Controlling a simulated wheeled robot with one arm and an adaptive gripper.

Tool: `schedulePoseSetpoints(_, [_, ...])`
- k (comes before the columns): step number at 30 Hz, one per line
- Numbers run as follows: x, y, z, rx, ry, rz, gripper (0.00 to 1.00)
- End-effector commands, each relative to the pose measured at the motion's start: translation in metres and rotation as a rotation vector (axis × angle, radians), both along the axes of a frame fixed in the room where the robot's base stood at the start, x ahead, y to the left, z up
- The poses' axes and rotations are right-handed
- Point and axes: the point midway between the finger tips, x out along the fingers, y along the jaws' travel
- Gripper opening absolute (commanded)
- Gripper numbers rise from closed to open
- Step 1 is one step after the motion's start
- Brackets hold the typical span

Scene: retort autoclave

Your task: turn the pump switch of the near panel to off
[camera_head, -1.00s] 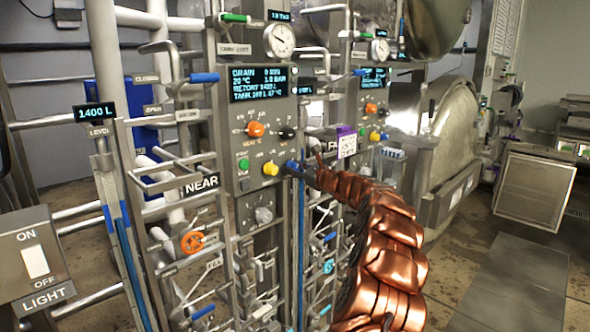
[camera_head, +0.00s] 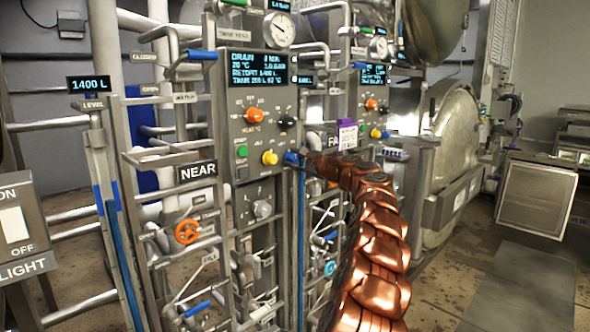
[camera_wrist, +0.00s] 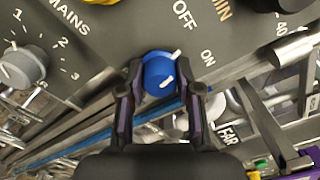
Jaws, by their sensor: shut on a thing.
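The near panel (camera_head: 228,165) stands left of centre in the head view, with a NEAR sign (camera_head: 197,171) beside it. A blue knob (camera_head: 291,158) is at the panel's lower right edge. In the wrist view the blue knob (camera_wrist: 158,74) sits between the fingers of my gripper (camera_wrist: 160,84), which is shut on its sides. OFF and ON labels are printed above and to the right of the knob. White marks show at its upper right and on its face. I cannot tell exactly which label it points to. In the head view my gripper (camera_head: 303,160) is small and partly hidden by my arm.
On the near panel are a yellow knob (camera_head: 269,157), an orange knob (camera_head: 253,115), a black knob (camera_head: 286,122) and a green button (camera_head: 241,151). A grey MAINS knob (camera_wrist: 28,68) is left in the wrist view. The similar far panel (camera_head: 372,105) stands behind my arm.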

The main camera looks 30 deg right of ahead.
Motion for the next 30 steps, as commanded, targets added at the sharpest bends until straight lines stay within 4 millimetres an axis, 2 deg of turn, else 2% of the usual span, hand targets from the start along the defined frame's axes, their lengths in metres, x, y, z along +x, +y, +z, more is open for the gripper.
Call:
schedulePoseSetpoints(6, [0.0004,0.0007,-0.0034,-0.16,-0.036,0.002,0.0])
schedulePoseSetpoints(13, [0.0005,0.0001,-0.0023,-0.268,-0.061,0.002,0.0])
schedulePoseSetpoints(30, [0.0005,0.0001,-0.0009,-0.326,-0.073,0.002,0.0])
